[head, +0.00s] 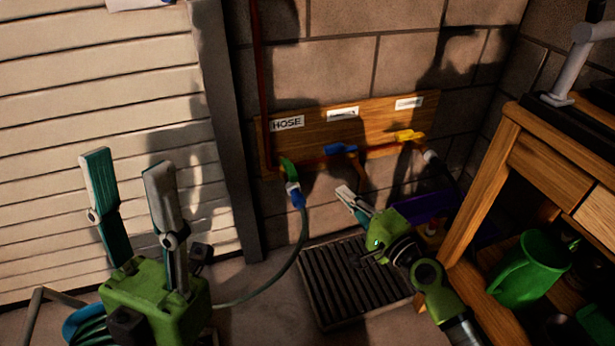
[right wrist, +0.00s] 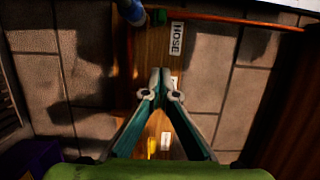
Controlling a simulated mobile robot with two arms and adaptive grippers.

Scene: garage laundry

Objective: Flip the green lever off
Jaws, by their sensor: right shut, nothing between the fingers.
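The green lever (head: 287,168) sits on the pipework at the lower left of the wooden board (head: 330,126), below the HOSE label (head: 288,123). It slants downward, just above a blue hose connector (head: 296,195). In the right wrist view, part of the green lever (right wrist: 160,16) shows at the top edge, near the HOSE label (right wrist: 177,38). My right gripper (head: 345,193) is shut and empty, right of and below the lever, apart from it. Its closed fingertips (right wrist: 161,72) show over the board. My left gripper (head: 127,163) is open and empty at the left, away from the board.
A blue lever (head: 340,149) and a yellow lever (head: 405,136) sit right of the green one. A hose (head: 301,245) hangs from the connector. A floor grate (head: 345,290) lies below. A wooden bench (head: 545,165) with a green jug (head: 528,270) stands right.

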